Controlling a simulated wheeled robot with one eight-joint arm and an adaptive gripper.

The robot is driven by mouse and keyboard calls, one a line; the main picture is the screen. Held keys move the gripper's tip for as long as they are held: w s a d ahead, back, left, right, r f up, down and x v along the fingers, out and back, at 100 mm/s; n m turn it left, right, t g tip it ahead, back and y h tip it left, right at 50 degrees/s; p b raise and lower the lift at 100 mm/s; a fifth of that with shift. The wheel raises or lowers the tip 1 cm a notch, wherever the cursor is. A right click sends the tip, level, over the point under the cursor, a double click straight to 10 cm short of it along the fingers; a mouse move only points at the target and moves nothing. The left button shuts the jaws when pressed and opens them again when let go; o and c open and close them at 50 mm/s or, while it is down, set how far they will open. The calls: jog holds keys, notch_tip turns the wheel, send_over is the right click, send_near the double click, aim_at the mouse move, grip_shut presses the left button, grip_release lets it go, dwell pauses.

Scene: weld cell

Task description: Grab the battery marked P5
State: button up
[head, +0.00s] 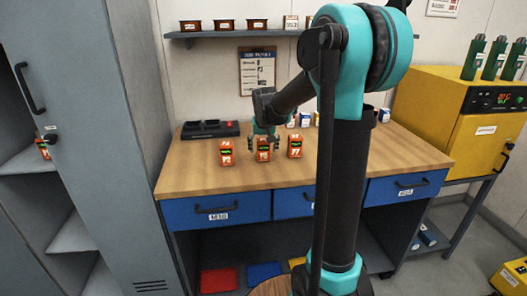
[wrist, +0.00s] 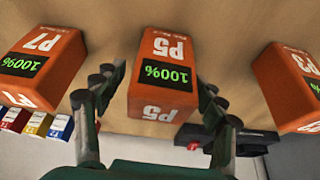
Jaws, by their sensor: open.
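The battery marked P5 (wrist: 165,75) is an orange block with a green 100% display, upside down in the middle of the wrist view. In the head view it is the middle orange battery (head: 263,151) of a row standing on the wooden bench top. My gripper (wrist: 157,84) is open, with one finger on each side of the P5 battery. In the head view my gripper (head: 265,138) is right over and around its upper part. I see gaps beside the fingers; whether either touches is unclear.
Battery P7 (wrist: 42,65) and battery P3 (wrist: 292,85) stand close on either side. On the bench (head: 400,160) a black charger (head: 209,129) is at the back left, with small boxes (head: 304,119) at the back. A shelf (head: 240,33) hangs above; a grey locker (head: 85,120) stands left.

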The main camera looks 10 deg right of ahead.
jog(key=shift+w+f, duration=0.15)
jog(key=shift+f, duration=0.25)
jog(key=c, duration=1.5)
jog(key=shift+r, duration=0.1)
jog(key=shift+c, duration=0.2)
